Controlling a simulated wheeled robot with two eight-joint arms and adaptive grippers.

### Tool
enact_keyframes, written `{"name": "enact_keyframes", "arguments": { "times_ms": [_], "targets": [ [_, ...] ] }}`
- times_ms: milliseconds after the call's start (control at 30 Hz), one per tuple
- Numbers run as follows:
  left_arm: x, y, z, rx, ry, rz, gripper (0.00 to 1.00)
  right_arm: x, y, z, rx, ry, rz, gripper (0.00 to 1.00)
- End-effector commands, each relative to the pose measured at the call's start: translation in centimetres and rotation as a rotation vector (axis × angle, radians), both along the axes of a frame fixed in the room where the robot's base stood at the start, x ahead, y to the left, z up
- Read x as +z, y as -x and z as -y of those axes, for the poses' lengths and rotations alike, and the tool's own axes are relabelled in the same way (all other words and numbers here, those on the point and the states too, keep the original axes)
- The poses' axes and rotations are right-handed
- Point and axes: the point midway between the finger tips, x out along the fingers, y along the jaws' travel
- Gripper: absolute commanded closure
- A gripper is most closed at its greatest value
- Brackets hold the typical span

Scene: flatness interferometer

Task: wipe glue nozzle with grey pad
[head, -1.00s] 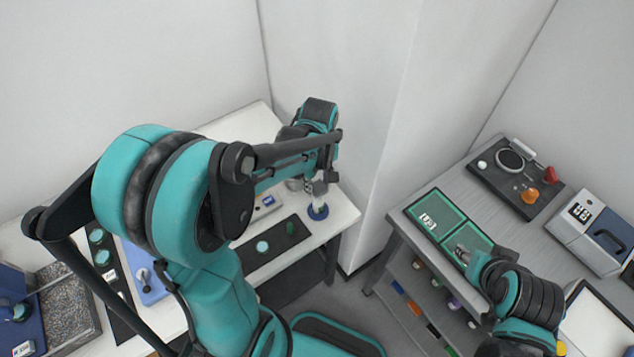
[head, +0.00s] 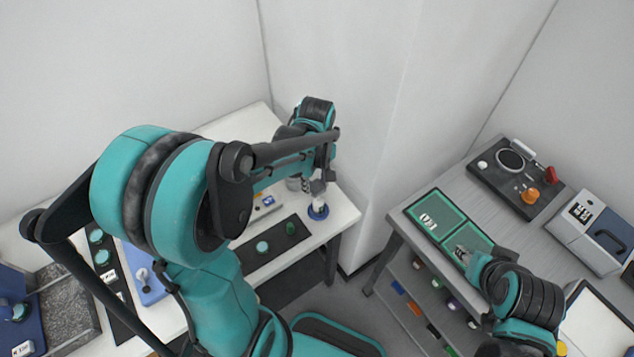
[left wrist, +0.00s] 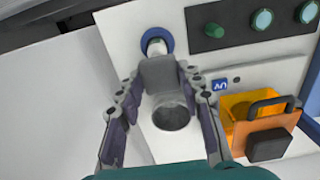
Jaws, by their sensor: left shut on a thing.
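The glue nozzle (left wrist: 155,45) is pale and stands upright in a round blue base (head: 318,212) near the right corner of the white table. My left gripper (left wrist: 160,74) is shut on the grey pad (left wrist: 160,75), a small block between its fingertips. In the left wrist view the pad overlaps the near side of the nozzle; whether they touch cannot be told. In the head view the left gripper (head: 319,182) is just above the blue base. My right gripper (head: 461,253) is over the green tray (head: 434,217) on the grey bench; its jaw opening is unclear.
A dark grey cup (left wrist: 171,114) stands close below the pad in the left wrist view. An orange bin (left wrist: 240,104) with a black handle is to its right. A black strip (head: 262,257) with green discs lies along the table's front.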

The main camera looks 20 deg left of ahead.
Motion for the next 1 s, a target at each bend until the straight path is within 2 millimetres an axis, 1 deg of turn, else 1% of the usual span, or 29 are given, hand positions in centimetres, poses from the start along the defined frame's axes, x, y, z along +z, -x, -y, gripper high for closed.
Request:
{"name": "enact_keyframes", "arguments": {
  "times_ms": [167, 667, 767, 1000],
  "targets": [
    [0.7, 0.0, 0.0, 0.0, 0.0, 0.0, 0.87, 0.6, 0.0, 0.0, 0.0, 0.0, 0.0, 0.6],
    [4.9, 0.0, 0.0, 0.0, 0.0, 0.0, 0.87, 3.9, 0.0, 0.0, 0.0, 0.0, 0.0, 0.6],
    [5.1, 0.0, 0.0, 0.0, 0.0, 0.0, 0.87, 4.0, 0.0, 0.0, 0.0, 0.0, 0.0, 0.6],
    [5.0, 0.0, 0.0, 0.0, 0.0, 0.0, 0.87, 3.9, 0.0, 0.0, 0.0, 0.0, 0.0, 0.6]
  ]
}}
